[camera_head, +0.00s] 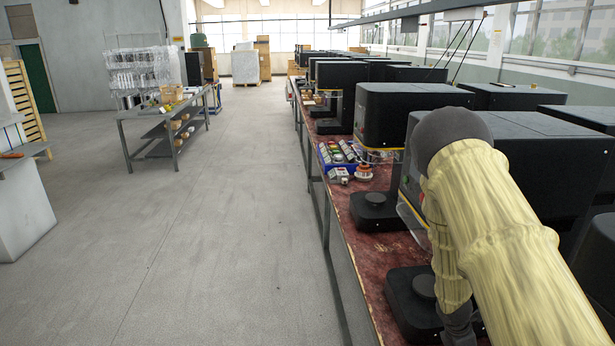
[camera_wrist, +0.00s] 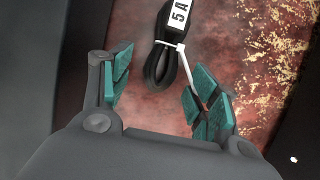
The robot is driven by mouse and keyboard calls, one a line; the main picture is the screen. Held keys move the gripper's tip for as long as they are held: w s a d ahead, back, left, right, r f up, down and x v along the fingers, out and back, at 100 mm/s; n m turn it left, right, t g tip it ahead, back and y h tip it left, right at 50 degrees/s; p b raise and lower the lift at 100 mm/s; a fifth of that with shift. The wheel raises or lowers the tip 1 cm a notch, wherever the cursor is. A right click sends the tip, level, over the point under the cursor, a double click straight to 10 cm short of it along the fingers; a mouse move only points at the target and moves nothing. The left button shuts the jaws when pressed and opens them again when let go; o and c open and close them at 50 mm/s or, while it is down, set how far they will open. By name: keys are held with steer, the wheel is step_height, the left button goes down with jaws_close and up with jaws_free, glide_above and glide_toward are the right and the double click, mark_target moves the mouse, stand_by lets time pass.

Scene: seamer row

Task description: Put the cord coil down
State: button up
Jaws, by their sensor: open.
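The cord coil (camera_wrist: 164,66) is a black bundled cord with a white label reading "5A" and a white tie around it. In the wrist view it lies on the worn red bench top (camera_wrist: 215,45), at the upper middle. My gripper (camera_wrist: 157,88) has teal finger pads spread apart, and the lower end of the coil shows between and just beyond the fingertips. The white tie's tail reaches down to the right finger; I cannot tell whether it touches it.
Black machines (camera_head: 400,112) line the long bench. A blue bin (camera_head: 337,154) of small items stands on the bench's left edge, with small parts beside it. A grey table (camera_head: 165,112) stands across the aisle. The floor (camera_head: 200,240) between is clear.

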step_height(320, 180, up, 4)
steer(key=shift+s+f+p, duration=0.1)
steer(key=shift+f+p, duration=0.05)
steer(key=shift+p, duration=1.05)
steer(key=s+d, duration=0.2)
steer(key=d, duration=0.2)
steer(key=s+d+p, duration=0.1)
steer(key=s+d, duration=0.2)
steer(key=d, duration=0.2)
steer(key=s+d+r, duration=0.1)
steer(key=s+d, duration=0.1)
steer(key=d, duration=0.3)
steer(key=shift+s+p, duration=0.3)
steer(key=shift+a, duration=0.1)
